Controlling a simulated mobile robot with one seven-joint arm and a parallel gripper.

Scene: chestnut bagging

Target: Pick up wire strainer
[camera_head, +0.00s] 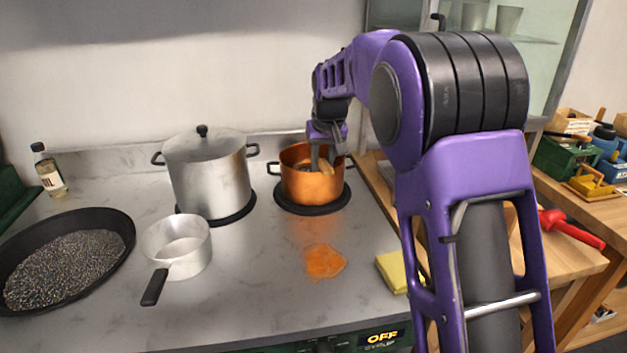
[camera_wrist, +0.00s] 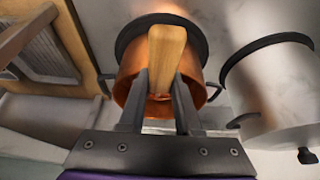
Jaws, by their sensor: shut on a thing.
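My gripper (camera_head: 323,160) reaches down into the copper pot (camera_head: 308,187) on the right burner. In the wrist view its two fingers (camera_wrist: 160,86) are closed on a flat wooden handle (camera_wrist: 166,55), which I take for the wire strainer's. The copper pot also shows in the wrist view (camera_wrist: 127,80).
A lidded steel pot (camera_head: 208,175) stands left of the copper pot. A small saucepan (camera_head: 178,246) and a dark pan of grains (camera_head: 66,258) are farther left. An orange spill (camera_head: 325,261) and a yellow sponge (camera_head: 392,271) lie in front. A glass bottle (camera_head: 49,172) stands behind.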

